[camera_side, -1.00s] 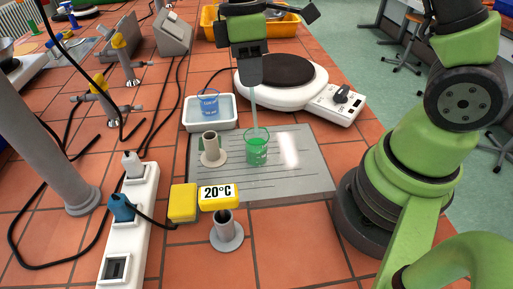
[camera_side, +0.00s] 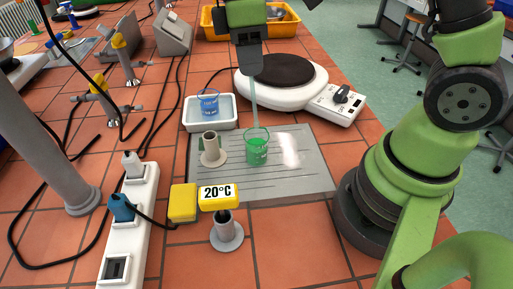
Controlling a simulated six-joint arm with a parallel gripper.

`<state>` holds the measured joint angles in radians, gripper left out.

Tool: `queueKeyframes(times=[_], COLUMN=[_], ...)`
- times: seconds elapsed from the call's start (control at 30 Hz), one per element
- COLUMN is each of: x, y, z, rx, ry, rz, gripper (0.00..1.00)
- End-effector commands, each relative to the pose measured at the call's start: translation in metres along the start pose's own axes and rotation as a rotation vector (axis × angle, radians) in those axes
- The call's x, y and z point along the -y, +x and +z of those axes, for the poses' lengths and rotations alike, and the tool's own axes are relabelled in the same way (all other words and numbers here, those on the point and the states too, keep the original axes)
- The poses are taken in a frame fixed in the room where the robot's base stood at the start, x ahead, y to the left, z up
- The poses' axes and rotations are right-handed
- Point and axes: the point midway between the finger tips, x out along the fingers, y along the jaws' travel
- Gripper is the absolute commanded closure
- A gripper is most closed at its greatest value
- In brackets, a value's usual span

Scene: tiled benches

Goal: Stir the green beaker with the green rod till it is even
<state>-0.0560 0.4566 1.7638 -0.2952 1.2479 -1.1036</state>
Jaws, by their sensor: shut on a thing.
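The green beaker (camera_side: 257,152) is a clear glass with green liquid, standing upright on the grey lined mat (camera_side: 300,185). My gripper (camera_side: 252,72) is above it, pointing down, shut on a thin pale rod (camera_side: 254,98). The rod hangs near vertical and its lower end goes into the beaker. The rod's tip is hidden in the liquid, and I cannot tell whether it touches the glass. The rod looks pale greenish-grey. Whether the liquid's colour is even is too small to tell.
A blue beaker (camera_side: 208,104) stands in a white tray (camera_side: 196,126) behind left. Two grey holders (camera_side: 211,150) (camera_side: 226,232) and a yellow 20°C display (camera_side: 219,197) are near the beaker. A hot plate (camera_side: 283,82) stands behind; a power strip (camera_side: 131,230) lies left.

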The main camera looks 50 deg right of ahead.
Motion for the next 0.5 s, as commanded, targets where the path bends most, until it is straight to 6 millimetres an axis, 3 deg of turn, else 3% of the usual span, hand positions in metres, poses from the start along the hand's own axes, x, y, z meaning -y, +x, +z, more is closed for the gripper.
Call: queueKeyframes(times=[0.27, 0.5], x=[0.000, 0.002], y=[-0.001, -0.021], z=[0.000, 0.001], rx=[0.000, -0.003], ry=[0.000, 0.000], rz=[0.000, 0.003], gripper=[1.00, 1.00])
